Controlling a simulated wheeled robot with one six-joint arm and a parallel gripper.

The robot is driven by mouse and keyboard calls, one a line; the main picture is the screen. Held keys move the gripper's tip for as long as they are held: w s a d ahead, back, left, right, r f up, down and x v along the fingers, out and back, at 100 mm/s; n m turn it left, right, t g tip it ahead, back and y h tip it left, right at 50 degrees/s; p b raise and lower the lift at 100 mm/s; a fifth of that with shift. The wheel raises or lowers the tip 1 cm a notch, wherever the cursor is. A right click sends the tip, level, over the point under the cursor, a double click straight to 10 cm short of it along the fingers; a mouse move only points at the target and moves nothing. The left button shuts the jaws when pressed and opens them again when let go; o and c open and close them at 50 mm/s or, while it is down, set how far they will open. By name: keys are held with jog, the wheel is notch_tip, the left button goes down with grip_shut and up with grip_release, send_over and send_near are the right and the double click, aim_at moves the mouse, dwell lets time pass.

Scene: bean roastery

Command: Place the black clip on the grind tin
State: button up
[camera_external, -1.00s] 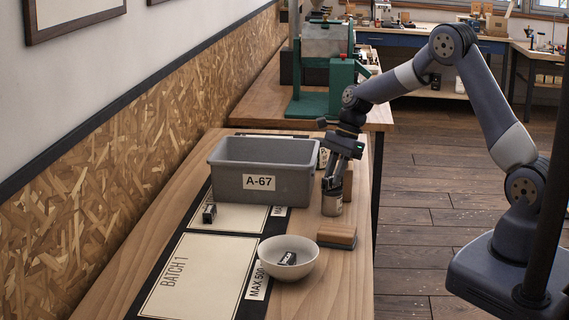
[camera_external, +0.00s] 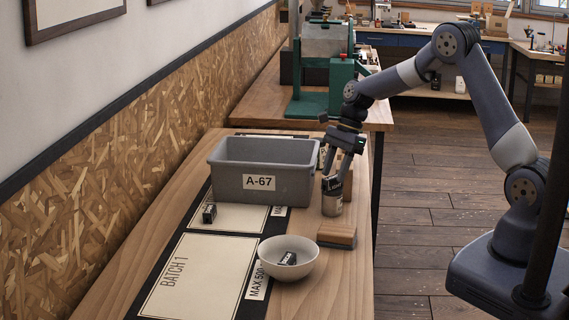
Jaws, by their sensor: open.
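The grind tin (camera_external: 332,205) is a small metallic can with a label, upright on the wooden table to the right of the grey bin. A small dark piece that looks like the black clip (camera_external: 332,184) rests on top of the tin. My gripper (camera_external: 336,172) points down just above it, fingers open. The fingers partly overlap the clip in this view, and I cannot tell if they touch it. Other small black pieces show: one with a light label lies in the white bowl (camera_external: 306,264), and one (camera_external: 209,213) stands on the paper sheet before the bin.
The grey bin (camera_external: 228,188) marked A-67 stands close left of the tin. A wooden block (camera_external: 337,235) lies in front of the tin. A BATCH 1 sheet (camera_external: 195,280) covers the front left. A green machine (camera_external: 342,90) stands on the table behind.

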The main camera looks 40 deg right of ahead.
jog(key=b+v, duration=0.1)
jog(key=v, duration=0.9)
jog(key=shift+r, duration=0.4)
